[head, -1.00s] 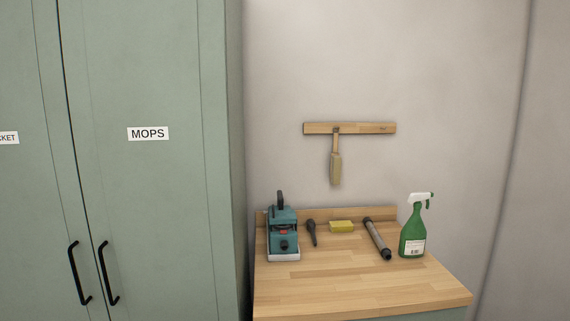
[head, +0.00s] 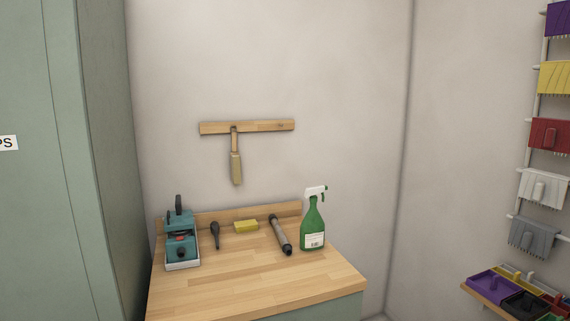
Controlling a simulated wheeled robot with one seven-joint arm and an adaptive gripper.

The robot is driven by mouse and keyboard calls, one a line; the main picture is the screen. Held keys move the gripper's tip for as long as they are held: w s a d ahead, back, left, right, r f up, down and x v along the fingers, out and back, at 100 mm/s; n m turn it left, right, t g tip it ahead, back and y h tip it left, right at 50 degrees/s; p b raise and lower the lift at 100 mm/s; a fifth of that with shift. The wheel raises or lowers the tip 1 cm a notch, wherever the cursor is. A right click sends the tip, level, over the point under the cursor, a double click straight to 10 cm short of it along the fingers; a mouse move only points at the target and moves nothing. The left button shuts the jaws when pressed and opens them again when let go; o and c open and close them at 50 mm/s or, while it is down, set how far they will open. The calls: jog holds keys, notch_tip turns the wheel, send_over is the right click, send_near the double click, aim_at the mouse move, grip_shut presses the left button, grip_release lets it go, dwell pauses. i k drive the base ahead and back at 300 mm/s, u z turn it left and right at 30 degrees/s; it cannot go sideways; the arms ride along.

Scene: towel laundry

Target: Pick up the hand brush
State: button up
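The hand brush (head: 236,168) hangs upright, handle up, from a wooden rail (head: 247,127) on the back wall. It is tan, with a narrow handle and a wider lower end. It hangs above the back of a wooden-topped counter (head: 260,283), clear of the things on it. My gripper is not in the head view.
On the counter stand a teal machine (head: 181,240), a dark slim tool (head: 215,234), a yellow sponge (head: 246,226), a grey tube (head: 281,235) and a green spray bottle (head: 313,222). A green cabinet (head: 50,200) is at left. Coloured dustpan-like items (head: 549,134) hang at right. The counter's front is bare.

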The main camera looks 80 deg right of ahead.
aim_at(235, 159)
jog(key=z, duration=1.6)
